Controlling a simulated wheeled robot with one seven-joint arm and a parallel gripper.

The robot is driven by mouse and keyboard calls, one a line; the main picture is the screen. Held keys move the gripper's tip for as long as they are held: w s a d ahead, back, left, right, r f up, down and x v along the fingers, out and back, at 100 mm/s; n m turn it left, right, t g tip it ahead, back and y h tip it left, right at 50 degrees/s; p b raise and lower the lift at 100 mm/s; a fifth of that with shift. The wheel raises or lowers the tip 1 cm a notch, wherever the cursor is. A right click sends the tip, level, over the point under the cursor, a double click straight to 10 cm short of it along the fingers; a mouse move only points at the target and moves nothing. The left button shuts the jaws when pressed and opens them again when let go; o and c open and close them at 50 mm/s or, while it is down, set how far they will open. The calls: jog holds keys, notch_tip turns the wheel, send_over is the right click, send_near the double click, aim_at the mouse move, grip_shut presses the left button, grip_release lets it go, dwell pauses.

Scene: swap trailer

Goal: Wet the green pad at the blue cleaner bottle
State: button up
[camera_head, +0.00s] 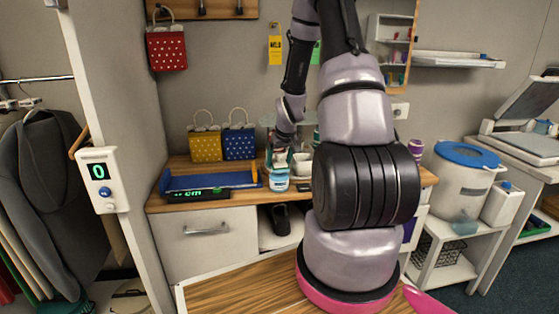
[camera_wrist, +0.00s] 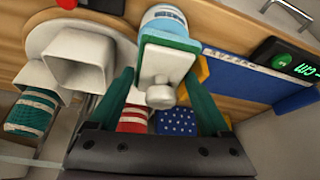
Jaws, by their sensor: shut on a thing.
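My gripper (camera_wrist: 163,80) is shut on a white block with a round knob (camera_wrist: 162,65). The green pad (camera_wrist: 168,40) shows along the block's far edge. The cleaner bottle (camera_wrist: 164,17), white with a blue label, is just beyond the pad, partly hidden by it. I cannot tell whether pad and bottle touch. In the head view my gripper (camera_head: 278,154) is right above the bottle (camera_head: 278,180), which stands upright at the front of the wooden counter; the pad is too small there to make out clearly.
A blue tray (camera_head: 238,178) and a black device with a green display (camera_head: 198,194) lie left of the bottle. Yellow (camera_head: 205,146) and blue (camera_head: 240,143) bags stand behind. White square cups (camera_wrist: 82,57) are close on the left in the wrist view.

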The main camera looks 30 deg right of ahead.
aim_at(279, 153)
jog(key=shift+r, duration=3.5)
